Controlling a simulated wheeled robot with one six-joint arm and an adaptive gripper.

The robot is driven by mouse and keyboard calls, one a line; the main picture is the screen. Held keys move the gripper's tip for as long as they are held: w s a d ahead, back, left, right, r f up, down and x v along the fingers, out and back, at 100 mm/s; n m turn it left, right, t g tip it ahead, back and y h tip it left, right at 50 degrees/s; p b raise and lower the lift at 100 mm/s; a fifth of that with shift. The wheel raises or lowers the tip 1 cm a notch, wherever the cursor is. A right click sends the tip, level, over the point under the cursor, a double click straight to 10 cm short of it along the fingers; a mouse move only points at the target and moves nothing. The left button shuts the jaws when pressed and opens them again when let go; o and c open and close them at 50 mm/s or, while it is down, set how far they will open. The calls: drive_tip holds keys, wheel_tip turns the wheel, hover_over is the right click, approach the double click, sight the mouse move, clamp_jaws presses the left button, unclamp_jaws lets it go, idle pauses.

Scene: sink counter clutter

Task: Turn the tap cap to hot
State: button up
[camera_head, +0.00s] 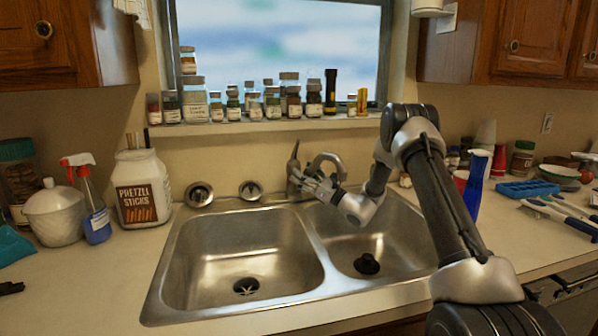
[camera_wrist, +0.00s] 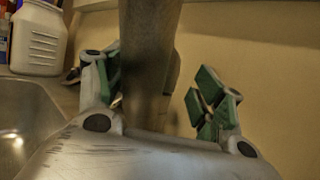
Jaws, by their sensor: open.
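The grey metal tap (camera_head: 293,172) stands behind the sink, with a pointed lever upright at its top and a curved spout to its right. My gripper (camera_head: 312,184) is at the tap, coming from the right. In the wrist view, a grey upright part of the tap (camera_wrist: 149,45) stands between the two green-padded fingers of my gripper (camera_wrist: 160,88). The fingers are open. The left finger looks close beside the metal, and there is a clear gap to the right finger. I cannot tell whether either finger touches it. My gripper partly hides the tap's base.
The double sink (camera_head: 245,262) lies below, with a black stopper (camera_head: 367,264) in the right basin. A pretzel jar (camera_head: 142,188) and spray bottle (camera_head: 94,205) stand left. Several spice jars (camera_head: 272,103) line the sill. A blue bottle (camera_head: 475,185) stands right of my arm.

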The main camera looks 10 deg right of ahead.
drive_tip(key=shift+x, duration=1.1)
drive_tip(key=c, duration=1)
drive_tip(key=shift+s+a+m+t+h, duration=0.2)
drive_tip(key=shift+m+t+h, duration=0.45)
drive_tip(key=shift+h, duration=0.35)
drive_tip(key=shift+m+t+h, duration=0.75)
drive_tip(key=shift+t+h, duration=0.3)
drive_tip(key=shift+h, duration=0.45)
drive_tip(key=o, duration=1)
drive_tip(key=v, duration=1.2)
